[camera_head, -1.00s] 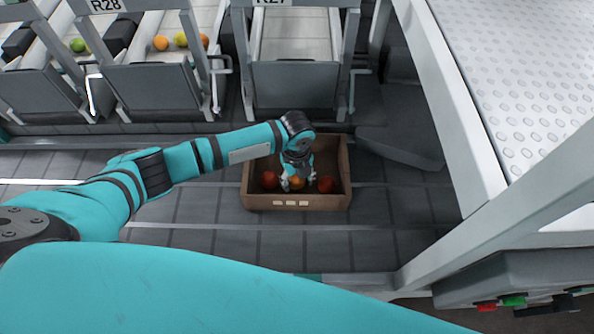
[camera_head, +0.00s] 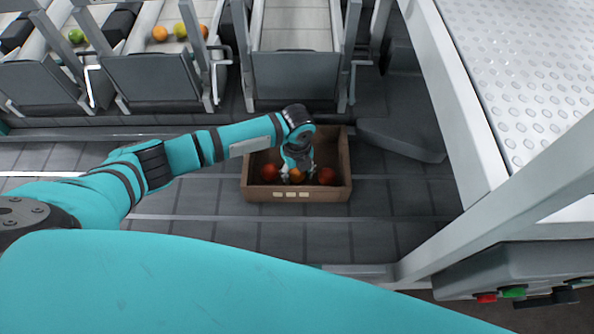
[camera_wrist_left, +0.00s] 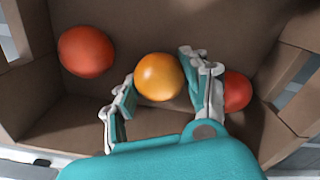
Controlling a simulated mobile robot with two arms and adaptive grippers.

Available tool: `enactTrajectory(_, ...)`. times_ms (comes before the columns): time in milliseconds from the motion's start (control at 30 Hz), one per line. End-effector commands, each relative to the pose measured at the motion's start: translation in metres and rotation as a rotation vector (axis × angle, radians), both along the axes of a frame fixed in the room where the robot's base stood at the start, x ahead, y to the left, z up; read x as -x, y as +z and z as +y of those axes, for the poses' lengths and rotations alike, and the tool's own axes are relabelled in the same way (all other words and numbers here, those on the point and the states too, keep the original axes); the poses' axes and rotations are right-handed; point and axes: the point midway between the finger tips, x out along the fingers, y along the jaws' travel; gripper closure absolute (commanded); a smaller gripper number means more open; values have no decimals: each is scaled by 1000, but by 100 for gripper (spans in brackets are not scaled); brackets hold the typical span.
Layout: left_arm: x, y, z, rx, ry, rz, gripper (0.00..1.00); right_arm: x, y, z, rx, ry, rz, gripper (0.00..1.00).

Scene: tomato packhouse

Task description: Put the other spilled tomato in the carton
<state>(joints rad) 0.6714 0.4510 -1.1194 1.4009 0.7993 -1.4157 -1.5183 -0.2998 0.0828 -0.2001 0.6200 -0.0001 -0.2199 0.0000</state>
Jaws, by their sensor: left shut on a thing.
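The brown carton (camera_head: 296,195) stands on the grey floor below the conveyors. My left gripper (camera_head: 297,176) reaches down inside it and is shut on an orange tomato (camera_head: 296,174). In the left wrist view, the orange tomato (camera_wrist_left: 159,76) sits between the two fingers (camera_wrist_left: 158,88), low in the carton. Whether it touches the carton floor I cannot tell. A red tomato (camera_wrist_left: 86,51) lies to the left in the carton, apart from the fingers. Another red tomato (camera_wrist_left: 238,91) lies to the right, partly hidden behind a finger. My right gripper is not in view.
Conveyor chutes (camera_head: 155,80) stand behind the carton, with several fruits on their belts. A white perforated table (camera_head: 520,75) with a grey frame is on the right. Red and green buttons (camera_head: 500,294) sit at lower right. Floor around the carton is clear.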

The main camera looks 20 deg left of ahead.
Motion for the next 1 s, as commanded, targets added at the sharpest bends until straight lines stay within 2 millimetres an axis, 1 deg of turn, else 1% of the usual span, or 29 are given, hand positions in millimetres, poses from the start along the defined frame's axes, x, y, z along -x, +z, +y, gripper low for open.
enactTrajectory(467,0,-8,0,0,0,0,69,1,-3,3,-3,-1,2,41)
enactTrajectory(500,0,-8,0,1,0,-1,51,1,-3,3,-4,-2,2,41)
enactTrajectory(700,0,-8,0,0,0,0,26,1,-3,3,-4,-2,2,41)
enactTrajectory(867,0,-8,0,0,-1,0,26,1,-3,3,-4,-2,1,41)
enactTrajectory(900,0,-8,0,0,0,0,29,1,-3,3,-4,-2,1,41)
enactTrajectory(1000,0,-8,0,0,0,0,42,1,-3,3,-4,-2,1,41)
